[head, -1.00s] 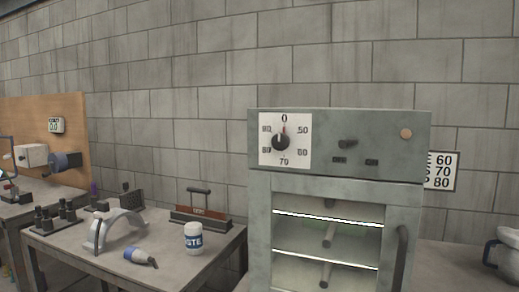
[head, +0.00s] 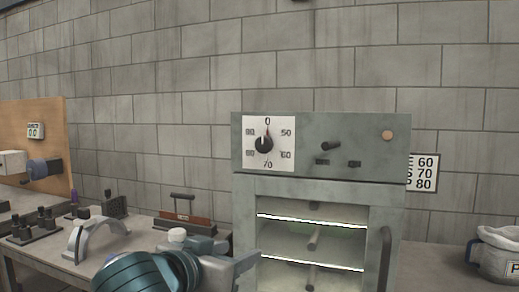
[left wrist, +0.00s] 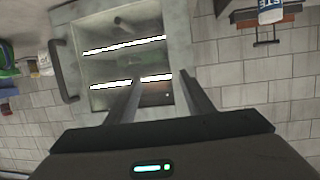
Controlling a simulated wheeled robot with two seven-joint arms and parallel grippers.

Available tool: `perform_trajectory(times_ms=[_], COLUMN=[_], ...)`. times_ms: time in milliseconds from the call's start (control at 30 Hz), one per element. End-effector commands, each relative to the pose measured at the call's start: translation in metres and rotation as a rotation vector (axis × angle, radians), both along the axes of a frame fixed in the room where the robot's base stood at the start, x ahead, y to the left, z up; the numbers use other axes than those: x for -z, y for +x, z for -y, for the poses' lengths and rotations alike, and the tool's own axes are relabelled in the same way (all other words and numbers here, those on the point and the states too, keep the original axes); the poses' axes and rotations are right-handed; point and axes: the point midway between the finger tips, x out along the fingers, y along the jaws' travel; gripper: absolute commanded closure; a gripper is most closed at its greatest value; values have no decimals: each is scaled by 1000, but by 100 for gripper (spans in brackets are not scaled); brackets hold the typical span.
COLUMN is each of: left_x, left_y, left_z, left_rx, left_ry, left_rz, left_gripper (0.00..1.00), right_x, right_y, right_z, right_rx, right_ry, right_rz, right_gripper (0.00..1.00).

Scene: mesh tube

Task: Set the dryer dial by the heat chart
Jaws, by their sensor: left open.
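The dryer (head: 320,185) is a grey cabinet with a glazed door. Its black dial knob (head: 264,144) sits on a white scale plate at the upper left, with its pointer up near 0. The scale reads 50, 60 and 70 clockwise; the left-hand numbers are blurred. The heat chart (head: 424,172) is on the wall behind the dryer, showing 60, 70 and 80; its left part is hidden. My left gripper (head: 240,264) is low in front of the dryer, below the dial. In the left wrist view its fingers (left wrist: 160,78) are apart and empty, facing the lit door.
The dryer's door handle (head: 385,262) is at its right. The left bench holds a grey arch (head: 92,232), a red-brown handled block (head: 184,222) and black pegs. A white pot (head: 497,252) stands at the right. The space before the dial is clear.

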Motion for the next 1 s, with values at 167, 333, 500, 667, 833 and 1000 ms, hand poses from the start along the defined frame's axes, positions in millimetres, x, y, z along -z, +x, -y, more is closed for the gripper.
perform_trajectory(times_ms=[167,333,500,667,833,1000], left_x=[-60,-108,-151,-178,-191,-193], left_y=[-18,-40,-65,-84,-94,-96], left_z=[3,2,-1,-5,-7,-7], left_rx=[-2,-15,-39,-63,-77,-80], left_ry=[25,50,72,86,94,93], left_rz=[95,177,256,312,338,342], left_gripper=[52,52,52,52,52,52], right_x=[-1,-2,-3,-4,-5,-5], right_y=[-1,-2,-3,-4,-4,-4], right_z=[-3,-5,-7,-9,-10,-10], right_rx=[-3,-6,-8,-10,-10,-11], right_ry=[8,14,21,25,28,29], right_rz=[7,13,17,22,23,24], right_gripper=[100,100,100,100,100,100])
